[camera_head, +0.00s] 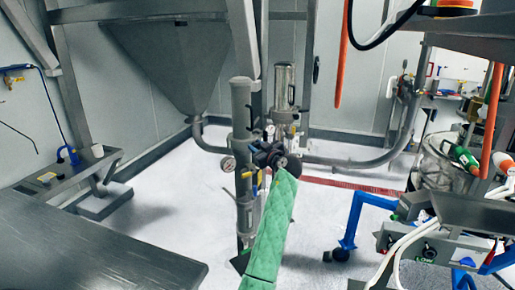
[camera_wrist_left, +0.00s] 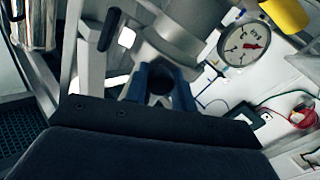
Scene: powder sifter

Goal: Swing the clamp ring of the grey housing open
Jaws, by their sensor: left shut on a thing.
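The grey housing (camera_head: 241,110) is an upright cylinder in the middle of the head view. Its grey metal body (camera_wrist_left: 190,25) fills the top of the left wrist view. A light grey band that looks like the clamp ring (camera_wrist_left: 158,45) runs around it. My left gripper (camera_head: 266,155) reaches the housing at mid-height, its arm in a green quilted sleeve. In the left wrist view its blue fingers (camera_wrist_left: 160,82) are shut on a dark rounded part just below the band. How this part joins the ring is hidden. My right gripper is out of view.
A shiny metal cylinder (camera_head: 285,85) stands behind. A dark table (camera_head: 90,250) is at the lower left, a blue wheeled frame (camera_head: 352,222) at the right. Floor between is clear.

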